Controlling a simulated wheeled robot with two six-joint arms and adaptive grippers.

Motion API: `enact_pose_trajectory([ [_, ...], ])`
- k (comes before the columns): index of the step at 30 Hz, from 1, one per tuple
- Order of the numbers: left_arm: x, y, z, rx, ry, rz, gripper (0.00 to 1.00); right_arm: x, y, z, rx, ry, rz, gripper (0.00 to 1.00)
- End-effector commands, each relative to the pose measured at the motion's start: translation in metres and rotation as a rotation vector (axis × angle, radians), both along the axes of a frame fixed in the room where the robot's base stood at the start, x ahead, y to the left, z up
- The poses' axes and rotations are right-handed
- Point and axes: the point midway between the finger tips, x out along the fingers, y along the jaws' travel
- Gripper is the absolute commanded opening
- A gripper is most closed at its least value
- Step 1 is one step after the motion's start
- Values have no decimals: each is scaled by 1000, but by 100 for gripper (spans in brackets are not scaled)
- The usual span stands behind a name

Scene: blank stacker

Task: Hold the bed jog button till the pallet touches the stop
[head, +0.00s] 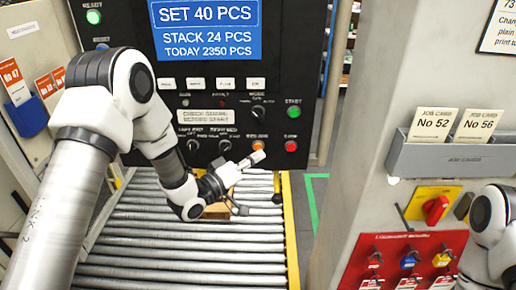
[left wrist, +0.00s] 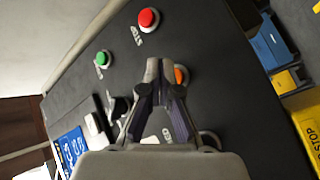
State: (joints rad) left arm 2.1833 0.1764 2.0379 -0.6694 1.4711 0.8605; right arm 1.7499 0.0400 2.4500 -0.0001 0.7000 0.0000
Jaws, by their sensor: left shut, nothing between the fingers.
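The orange button (head: 258,145) is on the dark control panel (head: 218,105), in the lower row. My left gripper (head: 257,158) is shut and empty, its tips just below this button in the head view. In the left wrist view, the shut fingertips (left wrist: 160,70) overlap the left edge of the orange button (left wrist: 181,75); I cannot tell whether they press it. A small brown piece (head: 217,211) shows behind my gripper over the rollers; I cannot tell whether it is the pallet. I cannot make out the stop. My right arm shows at the right edge, its gripper out of frame.
A green button (head: 293,112) and a red button (head: 291,146) sit right of the orange one. Selector knobs (head: 225,145) are to its left. The roller bed (head: 190,262) runs below the panel. A red lock board (head: 405,262) and card holder (head: 450,157) are at right.

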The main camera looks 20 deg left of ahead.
Motion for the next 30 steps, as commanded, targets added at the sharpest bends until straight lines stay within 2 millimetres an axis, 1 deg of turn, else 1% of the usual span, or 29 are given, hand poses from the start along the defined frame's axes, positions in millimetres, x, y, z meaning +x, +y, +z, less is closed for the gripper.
enact_pose_trajectory([
  [9, 8, 2, 0, 1, 0, 0, 0, 0, 0, -2, 0, 0, 0, 0],
  [30, 12, 4, 0, 0, 0, 0, 0, 0, 0, -3, 0, 0, 0, 0],
])
